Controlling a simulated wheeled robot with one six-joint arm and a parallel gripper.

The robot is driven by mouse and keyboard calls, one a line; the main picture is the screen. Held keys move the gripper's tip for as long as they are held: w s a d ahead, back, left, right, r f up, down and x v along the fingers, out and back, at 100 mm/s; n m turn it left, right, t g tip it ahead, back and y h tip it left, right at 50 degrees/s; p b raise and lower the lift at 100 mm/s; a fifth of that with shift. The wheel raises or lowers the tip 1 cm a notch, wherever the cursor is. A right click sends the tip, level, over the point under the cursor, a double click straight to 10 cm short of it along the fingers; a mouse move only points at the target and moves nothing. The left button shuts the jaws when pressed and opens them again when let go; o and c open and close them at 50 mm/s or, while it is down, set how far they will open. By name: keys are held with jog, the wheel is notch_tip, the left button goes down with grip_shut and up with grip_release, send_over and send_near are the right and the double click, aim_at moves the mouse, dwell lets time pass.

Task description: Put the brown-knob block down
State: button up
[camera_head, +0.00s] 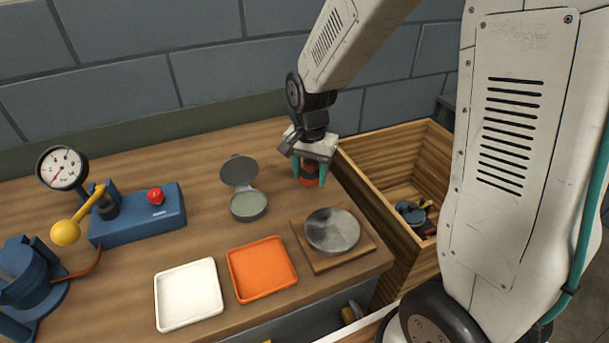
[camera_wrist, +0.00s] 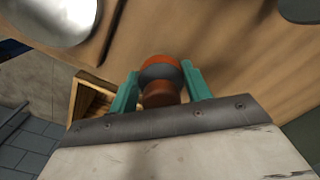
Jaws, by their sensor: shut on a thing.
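My gripper (camera_head: 310,174) is at the back right of the workbench, with its teal fingers pointing down. It is shut on the brown-knob block (camera_head: 309,171), whose orange-brown side shows between the fingers. In the wrist view the gripper (camera_wrist: 158,88) has one teal finger on each side of the block (camera_wrist: 160,68), which looks orange-brown with a dark grey band. The block is upright or nearly so, at or just above the bench top; I cannot tell whether it touches. Much of it is hidden by the gripper in the head view.
A round metal plate (camera_head: 332,231) on a wooden board, an orange tray (camera_head: 262,269) and a white tray (camera_head: 188,294) stand in front. An open-lidded grey round case (camera_head: 248,206) is left of the gripper. A wooden crate (camera_head: 385,210) adjoins the right edge. A blue gauge device (camera_head: 140,222) stands left.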

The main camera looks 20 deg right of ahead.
aim_at(307, 192)
jog(key=shift+w+a+f, duration=0.1)
jog(key=shift+a+f, duration=0.1)
jog(key=shift+f, duration=0.7)
jog(key=shift+a+f, duration=0.15)
jog(key=shift+f, duration=0.75)
jog(key=shift+f, duration=0.3)
